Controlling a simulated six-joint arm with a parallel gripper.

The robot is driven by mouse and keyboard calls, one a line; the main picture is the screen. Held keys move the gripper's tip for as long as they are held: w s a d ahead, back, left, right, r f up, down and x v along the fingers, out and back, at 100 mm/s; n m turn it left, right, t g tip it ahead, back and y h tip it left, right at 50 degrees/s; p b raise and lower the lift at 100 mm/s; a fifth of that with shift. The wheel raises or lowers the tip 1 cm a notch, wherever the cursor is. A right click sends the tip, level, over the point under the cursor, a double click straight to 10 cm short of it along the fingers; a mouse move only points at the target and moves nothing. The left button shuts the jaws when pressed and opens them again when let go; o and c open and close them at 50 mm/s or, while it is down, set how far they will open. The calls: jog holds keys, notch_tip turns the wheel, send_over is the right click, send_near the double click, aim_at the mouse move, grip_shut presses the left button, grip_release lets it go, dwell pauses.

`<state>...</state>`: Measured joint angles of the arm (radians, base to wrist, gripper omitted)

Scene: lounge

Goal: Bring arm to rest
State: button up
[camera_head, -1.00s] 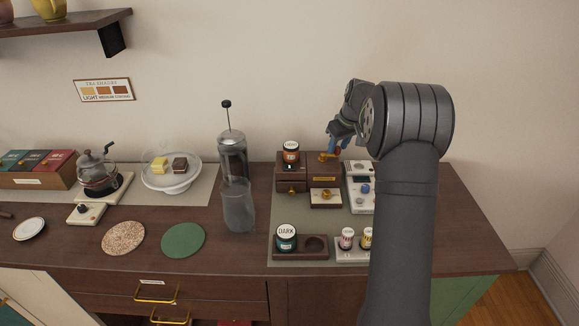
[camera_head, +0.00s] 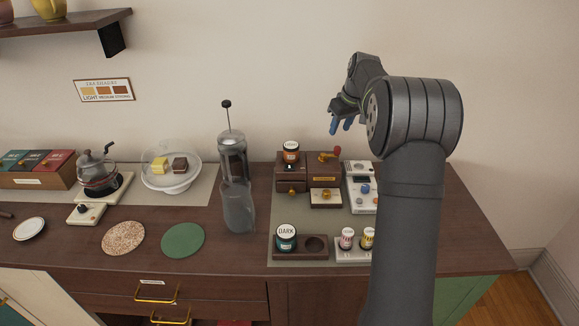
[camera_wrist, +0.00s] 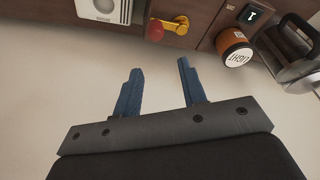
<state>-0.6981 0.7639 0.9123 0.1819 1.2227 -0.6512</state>
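My gripper (camera_head: 341,125) hangs in the air above the wooden grinder box (camera_head: 324,180) near the back wall. In the wrist view my gripper (camera_wrist: 158,88) has its two blue fingers well apart with nothing between them. My arm comes up from the front right and hides part of the counter's right side.
An orange-labelled jar (camera_head: 291,152) stands on the box's left part. A dark jar (camera_head: 286,237) sits in a wooden holder, small jars (camera_head: 347,238) beside it. A white device (camera_head: 362,187), a French press (camera_head: 232,150) and a glass (camera_head: 238,207) stand nearby. The air above is clear.

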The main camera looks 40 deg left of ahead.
aim_at(337, 146)
notch_tip(337, 146, down, 7)
jog(key=shift+r, duration=0.1)
jog(key=shift+w+a, duration=0.15)
jog(key=shift+a, duration=0.05)
dwell(0.5)
